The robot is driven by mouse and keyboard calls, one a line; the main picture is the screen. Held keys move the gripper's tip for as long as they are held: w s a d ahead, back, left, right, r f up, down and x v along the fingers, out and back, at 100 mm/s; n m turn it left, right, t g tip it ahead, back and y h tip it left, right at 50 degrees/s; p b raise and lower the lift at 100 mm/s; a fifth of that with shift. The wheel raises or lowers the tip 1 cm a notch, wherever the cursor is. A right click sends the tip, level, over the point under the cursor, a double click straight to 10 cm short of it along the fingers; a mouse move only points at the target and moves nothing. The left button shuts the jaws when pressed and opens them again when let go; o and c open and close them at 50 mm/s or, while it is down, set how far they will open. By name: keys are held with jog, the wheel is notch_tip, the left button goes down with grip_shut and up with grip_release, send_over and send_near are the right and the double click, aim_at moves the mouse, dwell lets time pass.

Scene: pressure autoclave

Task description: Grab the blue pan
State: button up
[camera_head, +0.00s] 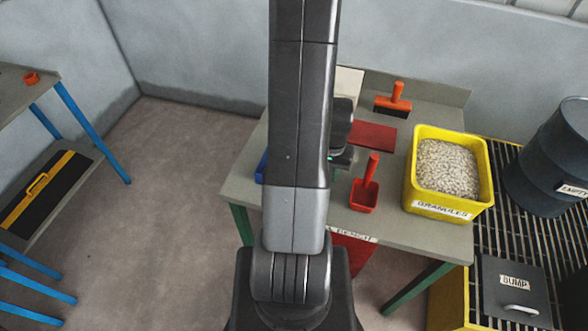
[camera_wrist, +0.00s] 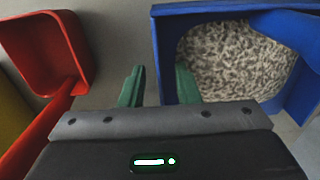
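The blue pan (camera_wrist: 225,10) fills the right of the wrist view and has pale granules (camera_wrist: 228,55) inside. A broad blue part at its upper right overlaps the granules. In the head view only a sliver of the pan (camera_head: 262,167) shows left of my arm, on the bench; the rest is hidden. My gripper (camera_wrist: 160,78) is open, with its green fingers apart. The pan's left wall lies between the fingers in the wrist view: the left finger appears outside it, the right finger over the inner side. I cannot tell whether either touches it.
A red scoop (camera_head: 363,196) stands on the bench (camera_head: 405,225), close left in the wrist view (camera_wrist: 48,50). A yellow bin of granules (camera_head: 450,208) stands at the bench's right. An orange-handled tool (camera_head: 396,98) and a red mat (camera_head: 373,136) lie behind. A dark drum (camera_head: 548,165) is farther right.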

jog(key=shift+f, duration=0.25)
jog(key=shift+c, duration=0.2)
grip_shut()
jog(key=shift+r, duration=0.15)
